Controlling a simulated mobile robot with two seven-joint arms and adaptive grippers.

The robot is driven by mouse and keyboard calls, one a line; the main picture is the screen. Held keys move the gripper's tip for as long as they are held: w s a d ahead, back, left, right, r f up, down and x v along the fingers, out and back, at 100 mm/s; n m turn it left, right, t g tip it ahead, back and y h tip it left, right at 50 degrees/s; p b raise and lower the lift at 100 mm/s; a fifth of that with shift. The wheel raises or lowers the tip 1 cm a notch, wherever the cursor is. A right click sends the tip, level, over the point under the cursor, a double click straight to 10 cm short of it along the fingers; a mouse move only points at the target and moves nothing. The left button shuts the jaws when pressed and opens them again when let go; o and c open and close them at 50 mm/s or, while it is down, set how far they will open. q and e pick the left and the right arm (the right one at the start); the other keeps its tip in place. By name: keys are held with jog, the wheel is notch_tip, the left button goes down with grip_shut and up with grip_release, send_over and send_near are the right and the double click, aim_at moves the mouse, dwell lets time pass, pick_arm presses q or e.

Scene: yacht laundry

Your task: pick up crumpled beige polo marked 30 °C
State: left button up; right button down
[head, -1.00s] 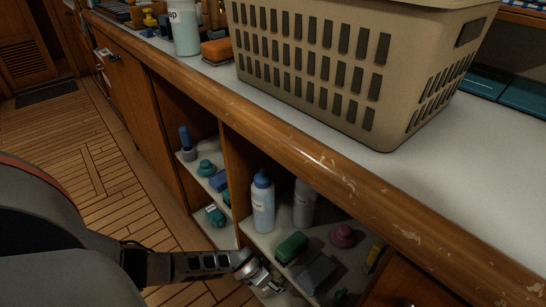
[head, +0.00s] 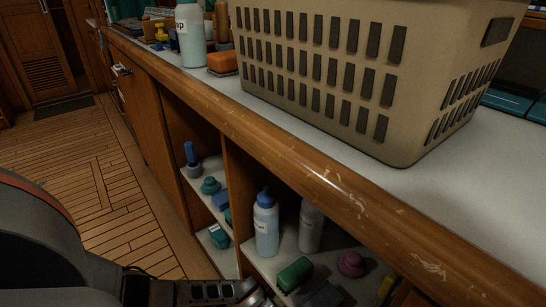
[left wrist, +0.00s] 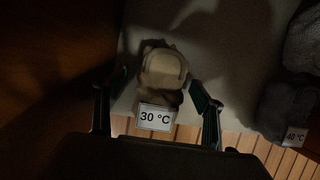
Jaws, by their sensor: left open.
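The crumpled beige polo (left wrist: 163,72) lies on a pale shelf in the left wrist view, with a white "30 °C" tag (left wrist: 155,117) at its near side. My left gripper (left wrist: 160,92) is open, with one finger on each side of the polo and its tag. I cannot tell whether the fingers touch the cloth. In the head view my left arm comes in at the bottom, and its gripper end is cut off by the lower edge. The polo does not show in the head view. My right gripper is in neither view.
A grey crumpled cloth (left wrist: 285,105) tagged 40 °C lies at the right in the wrist view. A beige laundry basket (head: 350,75) stands on the counter (head: 480,170). Open shelves below hold bottles (head: 265,225), a green brush-like item (head: 295,273) and other small things.

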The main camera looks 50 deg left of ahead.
pick_arm(q)
jog(key=shift+f, duration=0.1)
dwell(0.3)
jog(key=c, duration=1.3)
jog(key=shift+c, duration=0.2)
